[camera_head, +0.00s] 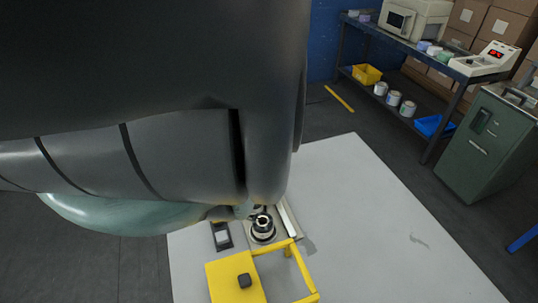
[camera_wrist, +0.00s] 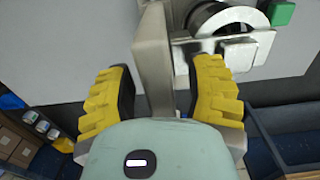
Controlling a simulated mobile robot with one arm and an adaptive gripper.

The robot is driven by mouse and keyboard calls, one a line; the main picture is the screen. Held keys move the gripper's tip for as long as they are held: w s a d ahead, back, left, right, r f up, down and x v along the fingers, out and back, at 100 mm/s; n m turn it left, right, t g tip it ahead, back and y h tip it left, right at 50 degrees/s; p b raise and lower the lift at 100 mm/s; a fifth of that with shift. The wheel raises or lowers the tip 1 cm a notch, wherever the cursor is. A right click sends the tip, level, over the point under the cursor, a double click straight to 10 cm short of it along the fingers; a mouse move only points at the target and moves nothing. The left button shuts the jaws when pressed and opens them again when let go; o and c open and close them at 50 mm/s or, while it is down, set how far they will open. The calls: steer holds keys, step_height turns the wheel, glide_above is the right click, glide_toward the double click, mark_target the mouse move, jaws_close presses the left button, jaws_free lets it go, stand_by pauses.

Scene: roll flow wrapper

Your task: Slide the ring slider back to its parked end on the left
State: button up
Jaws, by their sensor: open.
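In the wrist view my gripper (camera_wrist: 161,72) is open, with one yellow-padded finger on each side of a pale upright metal plate (camera_wrist: 154,55). Whether either finger touches the plate is unclear. A silver ring-shaped part with a dark inside (camera_wrist: 238,17) sits at the top right, beyond the right finger. I cannot tell for sure which part is the ring slider. In the head view a round black and silver part (camera_head: 262,228) stands on the machine, just below my arm. My arm hides much of the machine and my gripper there.
A green block (camera_wrist: 283,13) is beside the ring-shaped part. A shelf bench (camera_head: 440,62) and green cabinet (camera_head: 485,140) stand right.

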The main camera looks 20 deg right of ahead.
steer(key=shift+o, duration=0.2)
jaws_close()
stand_by(0.3)
